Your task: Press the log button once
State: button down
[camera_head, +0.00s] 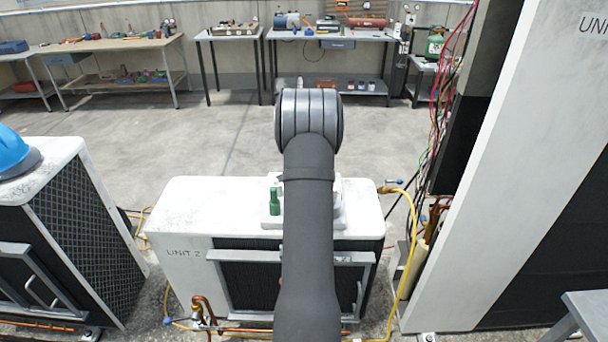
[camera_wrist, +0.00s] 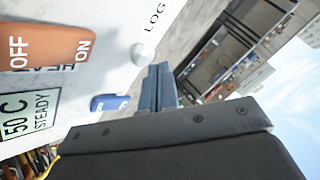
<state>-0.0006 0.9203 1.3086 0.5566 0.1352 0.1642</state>
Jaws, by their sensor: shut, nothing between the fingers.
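In the wrist view a white panel fills the upper left. The log button (camera_wrist: 143,52) is a small pale round knob on it, under the word LOG. My gripper (camera_wrist: 159,68) is shut and empty, its narrow fingers pointing up the picture, with their tips just right of and below the button. I cannot tell whether they touch it; a small gap shows in the picture. In the head view my own arm covers the gripper and most of the panel, and the button is hidden there.
On the panel are an orange OFF/ON switch (camera_wrist: 45,47), a display reading 50 C STEADY (camera_wrist: 28,117) and a blue piece (camera_wrist: 108,102) beside the fingers. The UNIT 2 condenser (camera_head: 183,225) bears a green item (camera_head: 275,201). A yellow hose (camera_head: 411,240) runs at its right.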

jog(key=shift+f, duration=0.8)
dwell(0.6)
jog(key=shift+r, duration=1.05)
jog(key=shift+r, duration=0.15)
jog(key=shift+r, duration=2.4)
jog(key=shift+r, duration=1.9)
